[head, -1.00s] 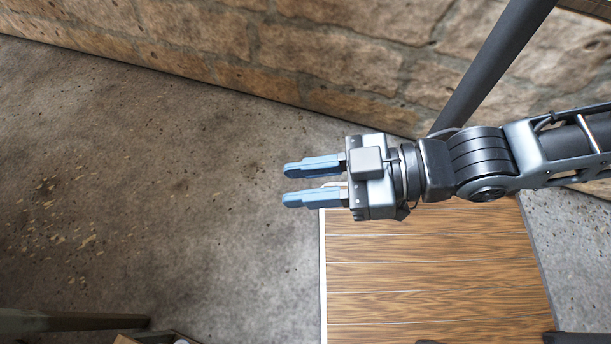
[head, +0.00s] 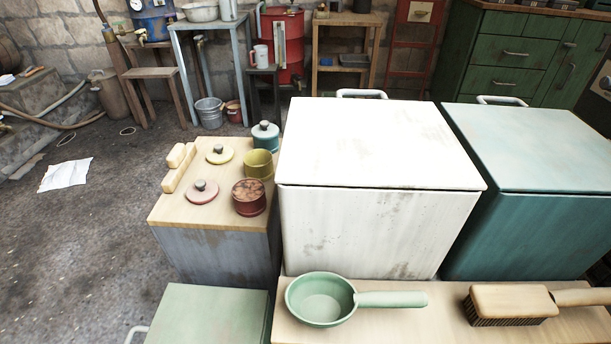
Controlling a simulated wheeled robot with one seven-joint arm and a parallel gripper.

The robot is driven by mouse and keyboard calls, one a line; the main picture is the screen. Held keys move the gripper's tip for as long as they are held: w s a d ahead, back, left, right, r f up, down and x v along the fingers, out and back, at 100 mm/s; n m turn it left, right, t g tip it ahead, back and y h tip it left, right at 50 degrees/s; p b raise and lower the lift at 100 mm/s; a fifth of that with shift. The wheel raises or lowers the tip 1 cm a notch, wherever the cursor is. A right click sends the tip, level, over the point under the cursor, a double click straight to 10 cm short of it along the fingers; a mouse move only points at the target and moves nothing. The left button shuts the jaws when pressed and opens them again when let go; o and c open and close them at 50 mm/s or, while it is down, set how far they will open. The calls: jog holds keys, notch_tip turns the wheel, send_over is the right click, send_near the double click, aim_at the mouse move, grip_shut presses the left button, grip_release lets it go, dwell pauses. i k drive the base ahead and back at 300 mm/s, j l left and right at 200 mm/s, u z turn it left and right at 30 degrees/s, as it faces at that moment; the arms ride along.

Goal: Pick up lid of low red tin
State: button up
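The pinkish-red lid (head: 200,196) with a dark grey knob lies flat on the pale wooden top of a small grey cabinet (head: 218,255), left of centre. The low dark red tin (head: 249,201) stands open just to its right, with brownish contents showing. The lid and tin are apart. My gripper is not in the head view now.
A yellow lid (head: 220,155), an open yellow tin (head: 259,164), a lidded teal tin (head: 265,137) and a pale wooden piece (head: 180,168) share the cabinet top. A tall white chest (head: 375,145) stands close on the right. Open floor (head: 80,245) lies left.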

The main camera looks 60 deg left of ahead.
aim_at(201, 191)
jog(key=u, duration=1.7)
